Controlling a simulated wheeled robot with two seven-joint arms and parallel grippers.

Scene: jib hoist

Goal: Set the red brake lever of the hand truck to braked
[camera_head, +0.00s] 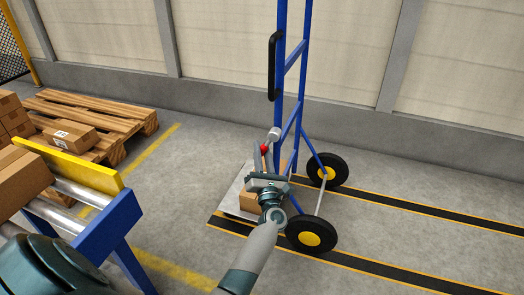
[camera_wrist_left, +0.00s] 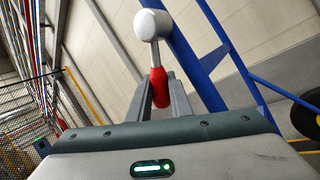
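The blue hand truck (camera_head: 281,70) stands upright with black wheels and a light toe plate. Its brake lever has a red grip (camera_head: 264,149) and a pale grey knob (camera_head: 274,133). In the left wrist view the red grip (camera_wrist_left: 158,88) rises between the fingers, with the white knob (camera_wrist_left: 152,24) above. My left gripper (camera_head: 264,156) is at the lever, its fingers against both sides of the red grip and apparently closed on it. The lever's pivot is hidden behind the gripper. My right gripper is not in view.
A brown box (camera_head: 249,201) sits on the toe plate, partly behind my gripper. A roller conveyor (camera_head: 108,225) with a carton stands at the left, before a wooden pallet (camera_head: 110,118) with boxes. Black and yellow floor strips run right. The floor right of the truck is clear.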

